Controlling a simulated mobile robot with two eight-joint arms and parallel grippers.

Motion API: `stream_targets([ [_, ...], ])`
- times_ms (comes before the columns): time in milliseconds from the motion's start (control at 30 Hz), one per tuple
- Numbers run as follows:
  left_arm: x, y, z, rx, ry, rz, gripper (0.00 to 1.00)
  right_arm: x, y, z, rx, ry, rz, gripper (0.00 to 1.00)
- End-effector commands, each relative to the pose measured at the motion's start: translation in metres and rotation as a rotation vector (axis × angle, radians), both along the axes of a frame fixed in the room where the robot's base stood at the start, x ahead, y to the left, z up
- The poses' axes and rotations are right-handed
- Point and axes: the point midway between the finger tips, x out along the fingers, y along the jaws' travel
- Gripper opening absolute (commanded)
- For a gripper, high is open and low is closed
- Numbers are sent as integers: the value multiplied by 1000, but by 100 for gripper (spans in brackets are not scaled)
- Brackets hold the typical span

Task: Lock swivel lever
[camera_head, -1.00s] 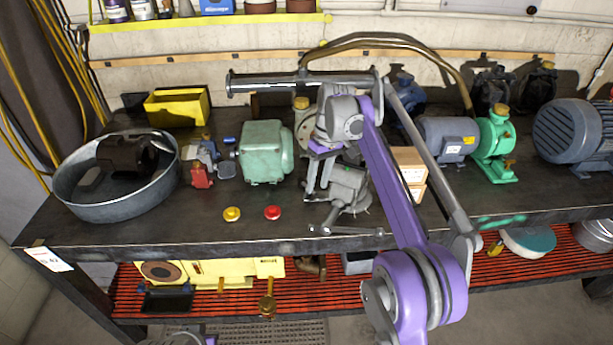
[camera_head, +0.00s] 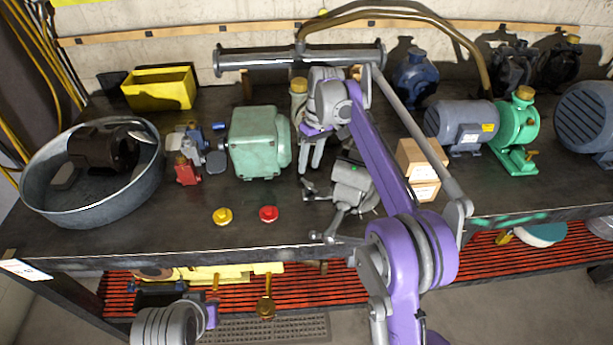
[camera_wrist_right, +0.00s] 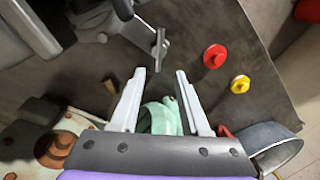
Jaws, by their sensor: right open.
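A grey vise (camera_head: 352,183) stands near the front edge of the workbench; it also shows at the upper left of the right wrist view (camera_wrist_right: 30,28). A small grey lever (camera_head: 312,190) sticks out at its left side. What looks like this lever (camera_wrist_right: 158,45) shows just beyond my fingertips in the right wrist view. My right gripper (camera_head: 311,168) is open and empty, its fingers pointing down beside the vise, apart from the lever. In the right wrist view the gripper (camera_wrist_right: 165,73) has a clear gap between its fingers. My left gripper is not in view.
A green motor housing (camera_head: 259,143) stands left of the gripper. A yellow button (camera_head: 222,216) and a red button (camera_head: 269,214) lie in front of it. Cardboard boxes (camera_head: 420,165) stand right of the vise. A metal tub (camera_head: 85,205) is at the far left. Bench space around the buttons is free.

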Motion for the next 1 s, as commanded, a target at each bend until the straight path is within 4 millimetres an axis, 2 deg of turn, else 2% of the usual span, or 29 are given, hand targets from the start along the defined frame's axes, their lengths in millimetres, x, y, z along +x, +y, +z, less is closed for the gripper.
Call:
stream_targets([
  [100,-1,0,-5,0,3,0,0,-3,4,-23,-1,1,0,46],
  [300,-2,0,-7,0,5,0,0,-5,8,-46,0,0,-1,46],
  [667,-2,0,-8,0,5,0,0,-5,9,-52,0,-1,-1,46],
  [700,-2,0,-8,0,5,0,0,-5,9,-52,0,-1,-1,44],
  [767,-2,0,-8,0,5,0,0,-5,9,-52,0,-1,-1,33],
  [933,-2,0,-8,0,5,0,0,-5,9,-51,0,-1,-1,3],
  [1000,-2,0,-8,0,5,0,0,-5,8,-51,0,0,-1,0],
])
